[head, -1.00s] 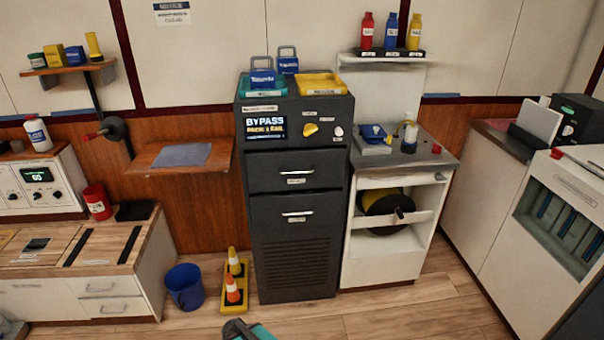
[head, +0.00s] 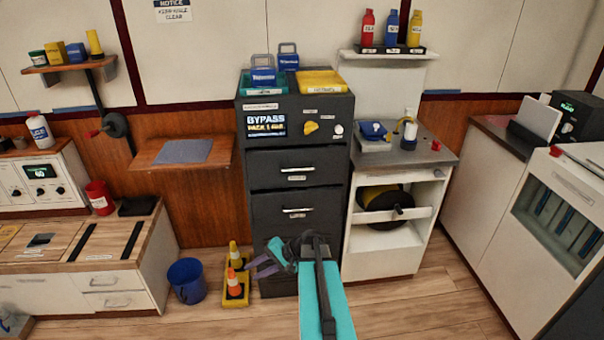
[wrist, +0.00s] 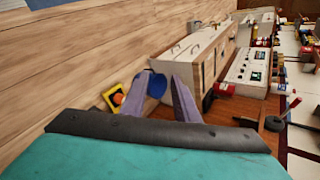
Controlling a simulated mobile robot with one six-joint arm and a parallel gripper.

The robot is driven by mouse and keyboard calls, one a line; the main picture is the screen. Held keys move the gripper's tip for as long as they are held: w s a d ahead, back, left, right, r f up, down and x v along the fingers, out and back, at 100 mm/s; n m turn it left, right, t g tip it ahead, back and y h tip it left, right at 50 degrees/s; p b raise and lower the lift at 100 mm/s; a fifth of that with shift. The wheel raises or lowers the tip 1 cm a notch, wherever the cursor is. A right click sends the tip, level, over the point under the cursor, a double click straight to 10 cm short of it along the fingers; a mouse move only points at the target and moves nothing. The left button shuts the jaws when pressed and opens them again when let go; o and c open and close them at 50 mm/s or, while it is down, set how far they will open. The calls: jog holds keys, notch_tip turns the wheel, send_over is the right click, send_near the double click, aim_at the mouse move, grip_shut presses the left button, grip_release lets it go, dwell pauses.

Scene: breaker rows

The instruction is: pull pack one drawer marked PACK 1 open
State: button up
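The dark cabinet (head: 344,105) stands in the middle of the head view, with two drawers that both look shut. The upper drawer (head: 275,160) and the lower drawer (head: 270,207) each have a bar handle and a small label. The labels are too small to read, so I cannot tell which one is PACK 1. My gripper (head: 254,267) is low in front of the cabinet, below both handles, pointing left. In the wrist view my gripper (wrist: 160,88) shows two purple fingers apart with nothing held between them.
Yellow-based cones (head: 235,286) and a blue bucket (head: 187,282) stand on the floor left of the cabinet. A wooden wall shelf (head: 150,160) is on the left. A white unit with a reel (head: 385,265) adjoins on the right.

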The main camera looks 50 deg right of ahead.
jog(key=s+d+r+m+t+h+p, duration=0.1)
jog(key=d+r+m+t+h, duration=0.3)
jog(key=d+r, duration=1.2)
jog(key=m+t, duration=0.2)
jog(key=t, duration=0.3)
send_near(299, 170)
jog(key=shift+h, duration=0.4)
jog(key=s, duration=0.2)
jog(key=s+r, duration=0.1)
jog(key=s, duration=0.2)
jog(key=shift+p, duration=0.35)
jog(key=shift+w+n, duration=0.2)
jog(key=shift+n, duration=0.1)
jog(key=w+p, duration=0.1)
jog(key=w, duration=0.3)
jog(key=w+a+f+p, duration=0.1)
jog(key=w, duration=0.4)
jog(key=w+f+p, duration=0.1)
jog(key=w, duration=0.3)
jog(key=shift+w+a, duration=0.15)
jog(key=shift+w, duration=0.05)
grip_shut()
